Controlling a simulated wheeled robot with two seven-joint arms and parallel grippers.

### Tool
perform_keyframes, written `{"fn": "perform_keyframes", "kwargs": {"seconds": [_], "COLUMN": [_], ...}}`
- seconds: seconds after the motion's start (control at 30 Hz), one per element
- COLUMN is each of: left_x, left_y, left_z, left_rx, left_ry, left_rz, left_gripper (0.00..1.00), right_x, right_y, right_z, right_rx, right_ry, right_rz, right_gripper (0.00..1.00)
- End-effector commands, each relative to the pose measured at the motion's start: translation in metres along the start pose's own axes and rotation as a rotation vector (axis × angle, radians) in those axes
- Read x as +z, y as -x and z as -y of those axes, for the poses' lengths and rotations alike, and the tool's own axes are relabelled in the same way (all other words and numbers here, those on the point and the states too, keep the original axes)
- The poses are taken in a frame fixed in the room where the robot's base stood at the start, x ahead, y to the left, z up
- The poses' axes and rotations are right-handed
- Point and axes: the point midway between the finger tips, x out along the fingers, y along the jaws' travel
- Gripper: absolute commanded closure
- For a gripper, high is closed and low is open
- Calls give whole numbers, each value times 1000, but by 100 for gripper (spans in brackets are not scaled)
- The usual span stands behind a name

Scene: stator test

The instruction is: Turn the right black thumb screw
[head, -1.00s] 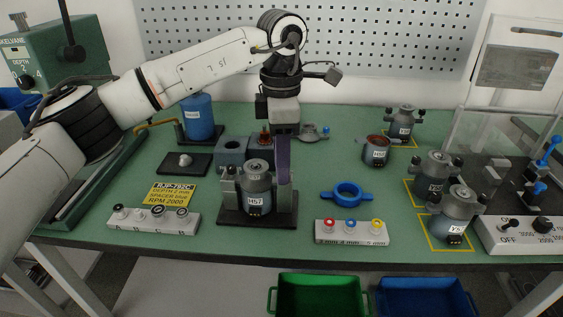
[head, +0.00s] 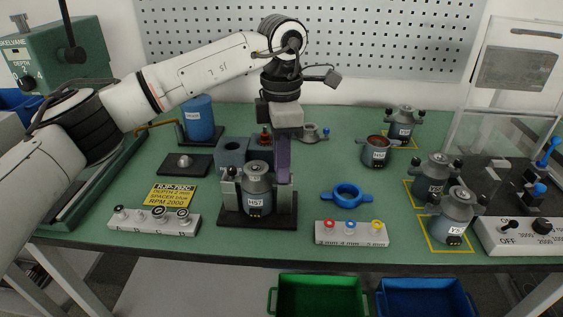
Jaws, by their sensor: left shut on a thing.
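A grey motor unit labelled H57 (head: 257,190) stands upright in a dark clamp fixture (head: 230,219) at the table's middle, between two side posts. The left black thumb screw (head: 231,172) shows at the top of the left post. My left gripper (head: 284,178) points straight down at the right post, with a purple finger beside the unit. It is shut on the right black thumb screw, which its fingers mostly hide. My right gripper is not in view.
A blue ring tool (head: 346,195) and a block with coloured buttons (head: 351,233) lie to the right. A block with several knobs (head: 153,221) lies front left. More grey units (head: 457,213) stand at the right. Bins (head: 318,296) are below the front edge.

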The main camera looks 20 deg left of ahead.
Motion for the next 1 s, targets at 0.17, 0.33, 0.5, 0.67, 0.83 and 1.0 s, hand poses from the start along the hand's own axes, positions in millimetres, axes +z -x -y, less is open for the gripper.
{"fn": "perform_keyframes", "kwargs": {"seconds": [0.17, 0.33, 0.5, 0.67, 0.83, 1.0], "left_x": [0, 0, 0, 0, 0, 0], "left_y": [1, 1, 1, 1, 1, 1], "left_z": [0, 0, 0, 0, 0, -1], "left_rx": [0, 0, 1, 1, 1, 1], "left_ry": [126, 275, 418, 534, 628, 686], "left_rz": [0, 0, 1, 2, 2, 2], "left_gripper": [100, 100, 100, 100, 100, 100], "right_x": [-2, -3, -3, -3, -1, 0], "right_y": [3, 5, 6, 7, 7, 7], "right_z": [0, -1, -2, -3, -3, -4], "right_rx": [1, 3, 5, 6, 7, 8], "right_ry": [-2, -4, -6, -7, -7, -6], "right_rz": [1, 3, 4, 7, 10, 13], "right_gripper": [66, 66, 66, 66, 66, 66]}}
